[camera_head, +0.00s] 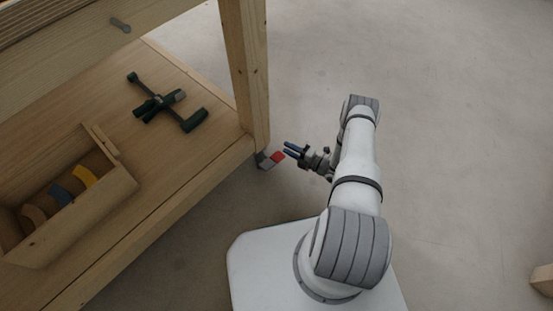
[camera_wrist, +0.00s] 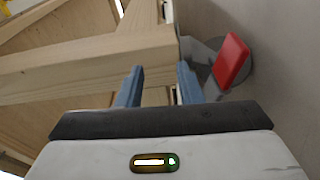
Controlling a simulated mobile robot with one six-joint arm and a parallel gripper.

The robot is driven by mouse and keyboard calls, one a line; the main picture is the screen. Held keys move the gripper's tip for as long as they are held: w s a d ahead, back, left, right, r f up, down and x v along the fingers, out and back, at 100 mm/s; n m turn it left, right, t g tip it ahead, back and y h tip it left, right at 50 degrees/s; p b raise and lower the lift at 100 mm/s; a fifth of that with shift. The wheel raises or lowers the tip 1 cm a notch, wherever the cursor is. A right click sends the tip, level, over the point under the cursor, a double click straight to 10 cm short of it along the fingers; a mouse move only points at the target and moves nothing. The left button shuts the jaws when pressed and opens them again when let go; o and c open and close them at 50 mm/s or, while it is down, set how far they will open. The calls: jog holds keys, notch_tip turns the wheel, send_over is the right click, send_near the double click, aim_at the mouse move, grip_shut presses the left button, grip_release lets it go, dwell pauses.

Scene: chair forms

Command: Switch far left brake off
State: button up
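A caster with a red brake pedal (camera_head: 278,156) sits at the foot of the wooden table leg (camera_head: 246,75). In the wrist view the red pedal (camera_wrist: 231,60) stands up at a tilt from its grey mount (camera_wrist: 203,52), to the right of my fingers. My gripper (camera_head: 288,149) is just right of the pedal in the head view. In the wrist view my gripper (camera_wrist: 160,84) has its two blue fingers apart with nothing between them. The fingers point toward the wooden frame and appear clear of the pedal. The caster's wheel is mostly hidden.
The wooden table's lower shelf (camera_head: 200,163) holds a dark clamp-like tool (camera_head: 160,104) and a wooden box (camera_head: 84,222) with coloured curved pieces. Open grey floor (camera_head: 460,130) lies to the right. A wooden piece (camera_head: 543,279) shows at the right edge.

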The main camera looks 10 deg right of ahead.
aim_at(284, 158)
jog(key=f+m, duration=0.1)
jog(key=f, duration=0.2)
jog(key=s+f+m+t+h+b, duration=0.1)
jog(key=f, duration=0.2)
jog(key=s+d+f+m+t+h+b, duration=0.1)
jog(key=f+m, duration=0.1)
jog(key=f, duration=0.1)
jog(key=shift+s, duration=0.1)
jog(key=b+x, duration=0.2)
jog(key=x, duration=0.5)
jog(key=shift+w+a+f, duration=0.1)
jog(key=shift+w+a, duration=0.15)
grip_shut()
